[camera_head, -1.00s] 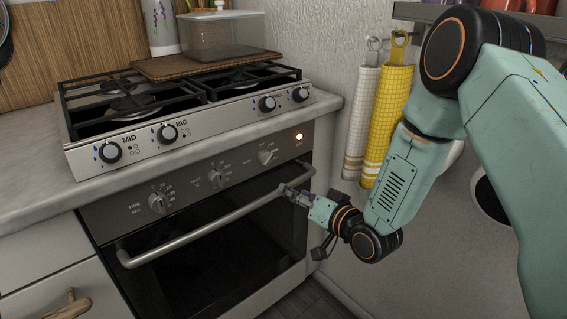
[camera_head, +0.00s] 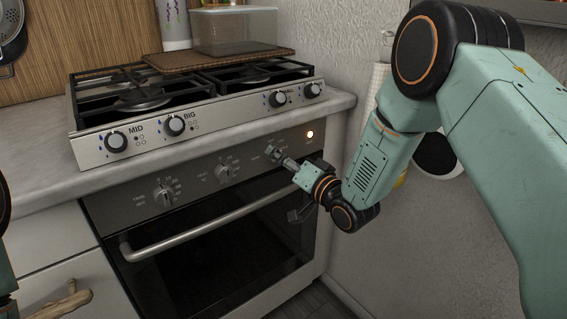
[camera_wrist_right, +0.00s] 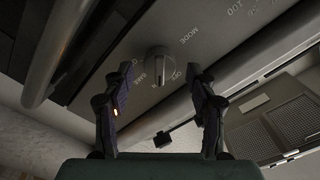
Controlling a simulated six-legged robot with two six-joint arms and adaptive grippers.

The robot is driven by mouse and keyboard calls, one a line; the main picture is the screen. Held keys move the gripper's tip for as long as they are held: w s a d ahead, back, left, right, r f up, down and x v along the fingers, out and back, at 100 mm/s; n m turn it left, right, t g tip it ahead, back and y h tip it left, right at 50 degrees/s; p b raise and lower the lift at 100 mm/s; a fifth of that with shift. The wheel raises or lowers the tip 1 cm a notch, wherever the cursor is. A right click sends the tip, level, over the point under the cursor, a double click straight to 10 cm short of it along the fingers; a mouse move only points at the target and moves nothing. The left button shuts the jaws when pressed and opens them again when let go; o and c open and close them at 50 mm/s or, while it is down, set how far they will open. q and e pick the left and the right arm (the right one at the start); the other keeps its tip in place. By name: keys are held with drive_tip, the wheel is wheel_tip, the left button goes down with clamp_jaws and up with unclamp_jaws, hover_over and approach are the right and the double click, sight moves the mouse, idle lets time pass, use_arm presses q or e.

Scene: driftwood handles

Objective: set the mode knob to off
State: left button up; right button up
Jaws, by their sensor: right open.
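The mode knob (camera_head: 272,152) is the rightmost round knob on the oven's dark control panel. In the right wrist view the knob (camera_wrist_right: 158,66) is grey with a raised grip ridge, with "MODE" printed near it. The smaller labels around it are upside down and hard to read. My right gripper (camera_head: 283,159) is at the panel, just in front of the knob. In the wrist view its two dark fingers (camera_wrist_right: 160,75) stand apart, one on each side of the knob, with a visible gap to it. My left gripper is out of view.
The oven handle bar (camera_head: 210,224) runs below the panel. Two other oven knobs (camera_head: 164,194) (camera_head: 223,173) sit to the left. The hob (camera_head: 200,125) with its own knobs is above. The wall (camera_head: 390,240) is close on the right.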

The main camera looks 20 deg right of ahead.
drive_tip(key=shift+w+a, duration=0.1)
drive_tip(key=shift+w, duration=0.1)
drive_tip(key=c, duration=1.1)
drive_tip(key=shift+c, duration=0.2)
drive_tip(key=n+p, duration=0.1)
drive_tip(key=n, duration=0.2)
drive_tip(key=shift+r+n+p, duration=0.1)
drive_tip(key=shift+n+p, duration=0.25)
drive_tip(key=shift+n, duration=0.05)
drive_tip(key=shift+n+p, duration=0.75)
drive_tip(key=shift+n, duration=1.85)
